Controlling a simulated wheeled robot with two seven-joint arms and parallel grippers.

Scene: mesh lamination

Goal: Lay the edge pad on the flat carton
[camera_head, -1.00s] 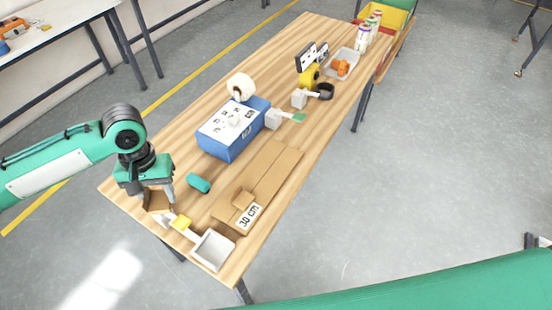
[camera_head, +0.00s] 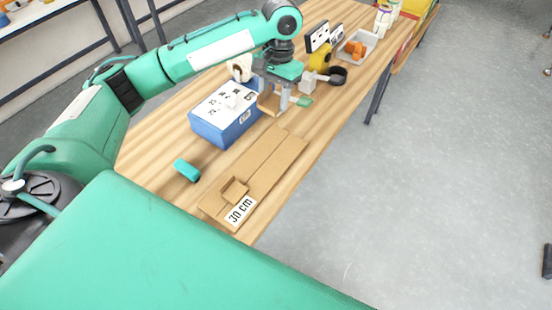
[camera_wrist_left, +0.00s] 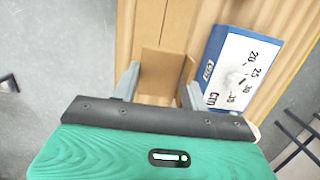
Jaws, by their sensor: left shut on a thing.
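The flat carton (camera_head: 265,165) lies on the wooden table, with a "30 cm" label at its near end. A small folded brown edge pad (camera_head: 234,189) rests on the carton near that label. My left gripper (camera_head: 272,104) is shut on another brown edge pad (camera_head: 266,101), beyond the carton's far end and beside the blue box. In the left wrist view this held pad (camera_wrist_left: 160,73) sits between the two grey fingers, and its folded shape shows. Whether it touches anything below cannot be told. My right gripper is not in view.
The blue box (camera_head: 227,127) with a white printed top stands left of the carton. A teal roll (camera_head: 187,170) lies in front of it. A black ring (camera_head: 338,74), a yellow item (camera_head: 320,57) and a grey tray (camera_head: 357,48) are farther back.

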